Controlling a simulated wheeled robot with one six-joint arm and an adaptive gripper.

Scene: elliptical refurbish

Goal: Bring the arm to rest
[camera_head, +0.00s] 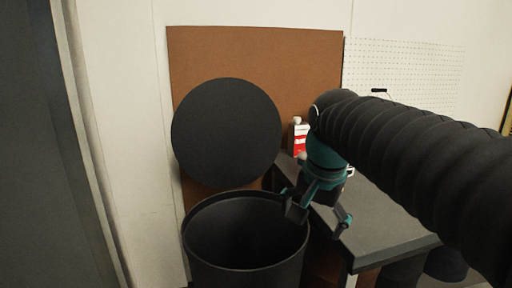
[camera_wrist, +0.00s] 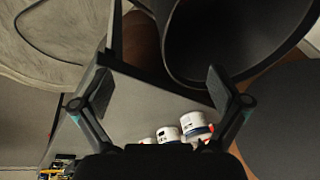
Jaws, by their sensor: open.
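My gripper (camera_head: 317,207) is teal and black and hangs at the end of my black, ribbed arm in the head view. Its two fingers are spread wide, with nothing between them. It is above the left edge of the dark table and close to the right rim of a black bin. In the wrist view my gripper (camera_wrist: 162,90) also shows open and empty, with the table edge and bin beyond its fingers.
The open black bin (camera_head: 205,262) stands left of the dark table (camera_head: 385,225). Its lid-like black disc (camera_head: 227,132) is before a brown board (camera_head: 300,60). A red-and-white container (camera_head: 298,138) is behind my gripper. White-labelled containers (camera_wrist: 192,123) show in the wrist view. A pegboard (camera_head: 410,75) is at right.

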